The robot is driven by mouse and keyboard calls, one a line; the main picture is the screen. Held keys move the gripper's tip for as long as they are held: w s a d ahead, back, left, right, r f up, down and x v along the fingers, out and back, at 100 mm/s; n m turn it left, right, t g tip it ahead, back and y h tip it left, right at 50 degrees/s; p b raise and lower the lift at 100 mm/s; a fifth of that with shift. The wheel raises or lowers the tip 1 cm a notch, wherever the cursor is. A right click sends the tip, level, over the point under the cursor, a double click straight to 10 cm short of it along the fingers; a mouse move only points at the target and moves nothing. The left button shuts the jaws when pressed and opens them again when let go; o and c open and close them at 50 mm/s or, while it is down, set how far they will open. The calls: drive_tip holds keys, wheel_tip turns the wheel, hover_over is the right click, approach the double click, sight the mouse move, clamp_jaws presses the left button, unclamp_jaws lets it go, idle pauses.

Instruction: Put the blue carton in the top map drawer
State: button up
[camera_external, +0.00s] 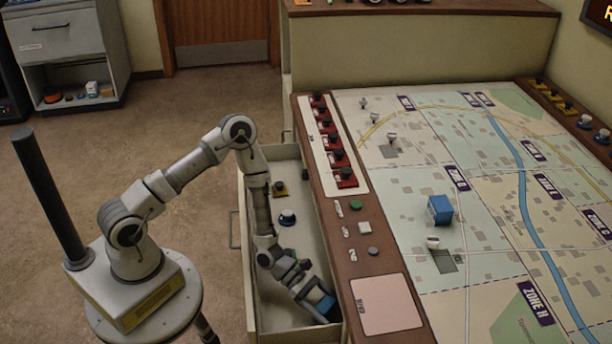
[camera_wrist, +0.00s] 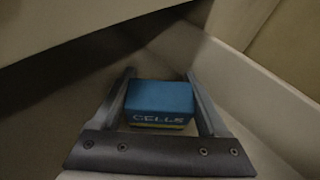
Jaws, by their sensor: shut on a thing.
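A blue carton with "CELLS" printed on its front (camera_wrist: 161,98) sits between the two fingers of my gripper (camera_wrist: 159,76) in the wrist view. My gripper is shut on it. The drawer is pulled out to the left of the map table.
A blue box (camera_external: 440,210) stands on the map table (camera_external: 470,265). A white cabinet (camera_external: 68,55) stands at the back left.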

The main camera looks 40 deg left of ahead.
drive_tip(key=o, duration=1.3)
drive_tip(key=shift+f, duration=0.15)
